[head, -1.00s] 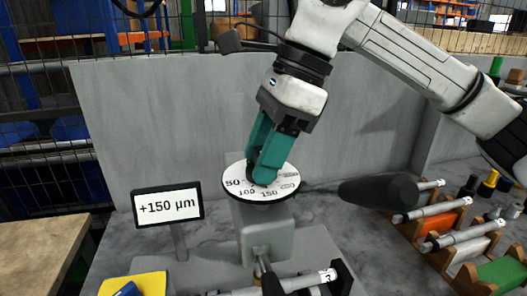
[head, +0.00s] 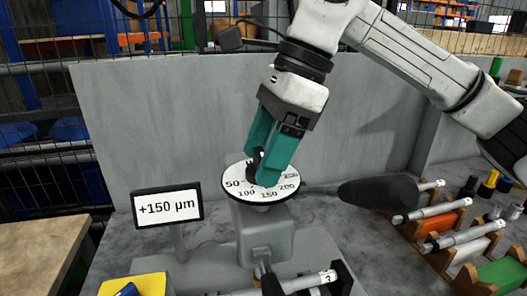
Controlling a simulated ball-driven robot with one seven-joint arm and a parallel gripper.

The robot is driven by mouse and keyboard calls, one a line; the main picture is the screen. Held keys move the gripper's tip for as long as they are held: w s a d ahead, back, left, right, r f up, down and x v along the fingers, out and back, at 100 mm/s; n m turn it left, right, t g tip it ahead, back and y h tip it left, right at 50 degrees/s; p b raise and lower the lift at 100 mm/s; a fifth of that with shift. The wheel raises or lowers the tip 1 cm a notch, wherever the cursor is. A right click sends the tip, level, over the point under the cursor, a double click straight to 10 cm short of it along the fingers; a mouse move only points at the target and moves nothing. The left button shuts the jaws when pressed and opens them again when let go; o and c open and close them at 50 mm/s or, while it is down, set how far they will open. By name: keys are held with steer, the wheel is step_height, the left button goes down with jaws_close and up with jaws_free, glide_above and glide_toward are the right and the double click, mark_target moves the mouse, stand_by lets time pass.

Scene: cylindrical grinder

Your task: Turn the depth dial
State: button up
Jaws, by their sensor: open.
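The depth dial (head: 235,174) is a round white disc with a dark rim, marked 50, 100, 150, 200 and further numbers partly hidden. It lies on top of a grey housing (head: 265,232). A dark knob (head: 257,164) stands at its middle. My gripper (head: 266,170), with teal fingers, points down over the dial. Its jaws are open, with the fingers at either side of the knob; whether they touch it cannot be told.
A grey panel (head: 140,120) stands behind. A dark rounded bar (head: 377,191) lies to the right. Further right, shafts rest on coloured holders (head: 446,222). A shaft numbered 3 (head: 300,284) lies in front of the housing. A yellow pad (head: 140,285) is at front left.

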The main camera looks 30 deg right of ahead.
steer(key=v, duration=1)
steer(key=shift+r, duration=0.15)
steer(key=shift+d, duration=0.1)
